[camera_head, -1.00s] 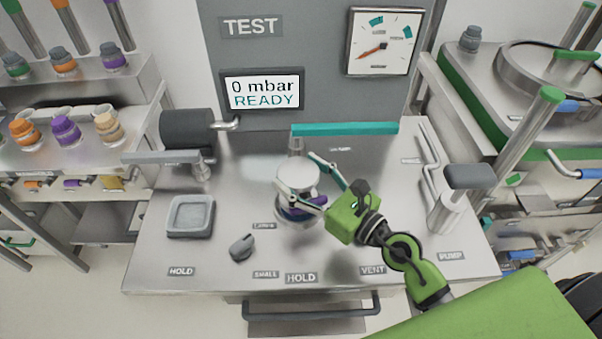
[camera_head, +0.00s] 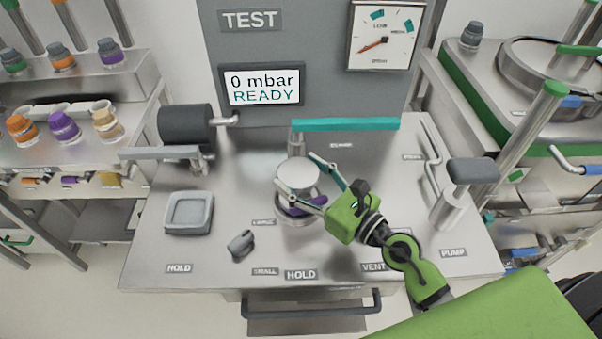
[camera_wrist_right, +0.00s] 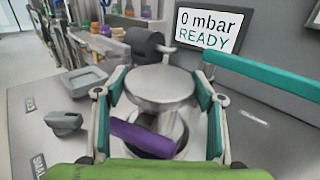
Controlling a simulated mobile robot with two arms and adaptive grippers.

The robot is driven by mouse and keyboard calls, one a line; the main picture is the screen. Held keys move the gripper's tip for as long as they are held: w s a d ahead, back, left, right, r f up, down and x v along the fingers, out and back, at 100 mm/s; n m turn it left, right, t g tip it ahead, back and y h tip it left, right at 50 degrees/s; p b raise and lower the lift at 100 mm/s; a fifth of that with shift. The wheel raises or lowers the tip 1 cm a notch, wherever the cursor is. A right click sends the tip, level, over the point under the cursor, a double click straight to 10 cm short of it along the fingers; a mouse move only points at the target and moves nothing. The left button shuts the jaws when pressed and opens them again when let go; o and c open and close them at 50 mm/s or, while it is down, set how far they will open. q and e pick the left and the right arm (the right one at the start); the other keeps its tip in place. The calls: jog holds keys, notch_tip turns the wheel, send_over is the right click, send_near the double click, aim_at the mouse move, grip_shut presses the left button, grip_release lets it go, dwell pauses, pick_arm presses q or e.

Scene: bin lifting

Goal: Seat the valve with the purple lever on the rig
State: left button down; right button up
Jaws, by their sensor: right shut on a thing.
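The valve with the purple lever has a round silver top (camera_head: 298,174) and a silver body, and stands upright over the round seat (camera_head: 296,220) of the rig near the bench's middle. Its purple lever (camera_head: 307,207) points toward the lower right in the head view, and it also shows in the right wrist view (camera_wrist_right: 143,138). My right gripper (camera_head: 298,178) is shut on the valve, one finger on each side. Whether the valve's base touches the seat is hidden by the valve and the gripper. My left gripper is out of view.
A teal bar (camera_head: 345,125) stands just behind the valve. A grey knob (camera_head: 241,243) and a square grey tray (camera_head: 189,213) are to the left. A pump handle (camera_head: 472,171) stands at the right. The display (camera_head: 262,86) reads 0 mbar READY.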

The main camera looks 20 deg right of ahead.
jog(key=shift+f+b, duration=0.3)
jog(key=shift+b, duration=0.05)
dwell(0.6)
jog(key=o, duration=2)
jog(key=shift+o, duration=0.2)
jog(key=o, duration=0.5)
jog(key=shift+f, duration=0.25)
jog(key=shift+r, duration=0.15)
